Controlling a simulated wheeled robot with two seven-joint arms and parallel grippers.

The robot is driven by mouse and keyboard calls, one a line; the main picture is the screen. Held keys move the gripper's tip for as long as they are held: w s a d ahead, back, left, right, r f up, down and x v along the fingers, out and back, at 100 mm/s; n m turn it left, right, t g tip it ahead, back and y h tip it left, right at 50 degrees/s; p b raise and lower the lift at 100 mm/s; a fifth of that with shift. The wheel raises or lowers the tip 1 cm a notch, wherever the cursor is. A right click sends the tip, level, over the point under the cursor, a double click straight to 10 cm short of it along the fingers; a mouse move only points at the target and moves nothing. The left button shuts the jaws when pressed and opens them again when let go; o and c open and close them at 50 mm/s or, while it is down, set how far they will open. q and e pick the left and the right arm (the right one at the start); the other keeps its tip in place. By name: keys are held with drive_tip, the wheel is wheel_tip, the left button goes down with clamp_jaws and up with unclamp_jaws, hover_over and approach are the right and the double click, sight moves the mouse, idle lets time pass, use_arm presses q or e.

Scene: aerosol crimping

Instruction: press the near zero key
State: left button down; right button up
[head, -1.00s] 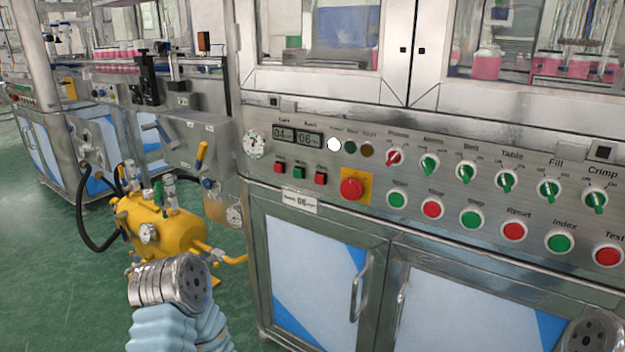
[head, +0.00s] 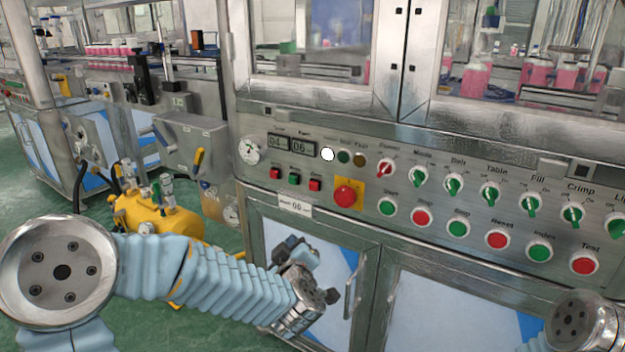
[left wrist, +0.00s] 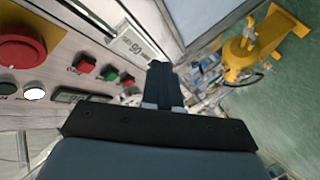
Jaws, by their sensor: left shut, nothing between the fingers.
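Three small square keys sit under the two displays on the steel control panel: a left red key (head: 275,173), a green key (head: 294,178) and a right red key (head: 315,184). Their labels are too small to read, so I cannot tell which is the zero key. In the left wrist view the keys show as red (left wrist: 84,64), green (left wrist: 110,73) and red (left wrist: 127,80). My left gripper (head: 296,250) is below the panel, in front of the cabinet door, apart from the keys. Its fingers (left wrist: 160,68) are shut and empty. My right gripper is out of view.
A red emergency button (head: 345,195) on a yellow plate is right of the keys. Knobs and round buttons continue rightward. A label plate (head: 294,205) sits below the keys. A yellow tank (head: 150,215) stands on the green floor at left.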

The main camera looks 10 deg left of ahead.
sight(314, 186)
use_arm(q)
wheel_tip(314, 186, up, 9)
drive_tip(key=s+a+n+y, duration=0.1)
drive_tip(key=s+n+y, duration=0.1)
drive_tip(key=n+y, duration=0.1)
drive_tip(key=shift+s+a+r+p, duration=0.2)
drive_tip(key=shift+s+p, duration=0.1)
drive_tip(key=w+d+p, duration=0.1)
drive_tip(key=w+d, duration=0.2)
drive_tip(key=w, duration=0.5)
drive_tip(key=shift+w+p, duration=0.2)
drive_tip(key=shift+p, duration=0.1)
drive_tip(key=shift+w, duration=0.1)
idle(1.5)
drive_tip(key=shift+w+d, duration=0.15)
drive_tip(key=shift+w, duration=0.15)
